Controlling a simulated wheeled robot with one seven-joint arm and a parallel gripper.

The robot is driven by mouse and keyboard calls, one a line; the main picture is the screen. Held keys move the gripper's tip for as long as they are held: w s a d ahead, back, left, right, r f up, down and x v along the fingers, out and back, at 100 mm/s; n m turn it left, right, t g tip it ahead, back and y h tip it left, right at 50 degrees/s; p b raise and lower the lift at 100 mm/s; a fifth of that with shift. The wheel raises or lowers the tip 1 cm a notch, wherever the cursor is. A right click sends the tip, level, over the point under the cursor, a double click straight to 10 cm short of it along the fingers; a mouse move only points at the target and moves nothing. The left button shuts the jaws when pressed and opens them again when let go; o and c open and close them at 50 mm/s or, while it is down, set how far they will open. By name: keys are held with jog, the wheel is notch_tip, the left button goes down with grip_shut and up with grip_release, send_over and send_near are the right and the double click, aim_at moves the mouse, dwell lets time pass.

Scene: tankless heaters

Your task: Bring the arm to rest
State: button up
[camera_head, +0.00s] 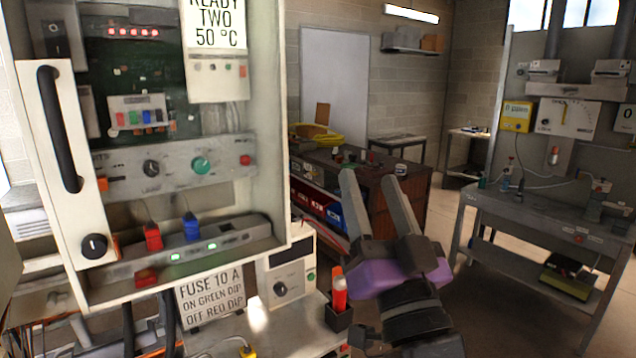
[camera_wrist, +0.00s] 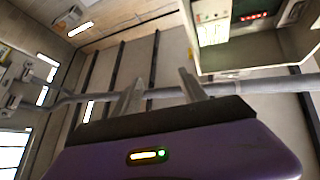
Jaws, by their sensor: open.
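My gripper (camera_head: 374,202) is raised in front of the open cabinet's right side in the head view, with its two grey fingers pointing up and spread apart. Nothing is between the fingers. The purple gripper body sits below them. In the wrist view my gripper (camera_wrist: 160,88) points up toward the ceiling and walls, also empty. The gripper is apart from the cabinet (camera_head: 268,150), whose part shows at the upper right of the wrist view (camera_wrist: 240,62).
The cabinet holds knobs, red and blue plugs, and a door with a black handle (camera_head: 60,130). Below it stand a fuse sign (camera_head: 212,298) and an orange-red bottle-like item (camera_head: 339,290) in a dark holder. A workbench (camera_head: 405,185) stands behind; a grey bench (camera_head: 530,225) is right. Floor shows between them.

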jog(key=s+d+f+n+g, duration=0.1)
jog(key=s+d+f, duration=0.1)
jog(key=s+f, duration=0.35)
jog(key=s+d+f+n, duration=0.1)
jog(key=s+d+f, duration=0.1)
jog(key=f, duration=0.6)
jog(key=s+d+f+g+h, duration=0.2)
jog(key=s+d+f+g, duration=0.2)
jog(key=s+f, duration=0.8)
jog(key=s+d+f+m+g+h+b, duration=0.1)
jog(key=s+d+f+g+h, duration=0.2)
jog(key=s+f, duration=0.9)
jog(key=s+d+g, duration=0.1)
jog(key=s+d, duration=0.1)
jog(key=s, duration=0.6)
jog(key=shift+s+f, duration=0.15)
jog(key=shift+f, duration=0.2)
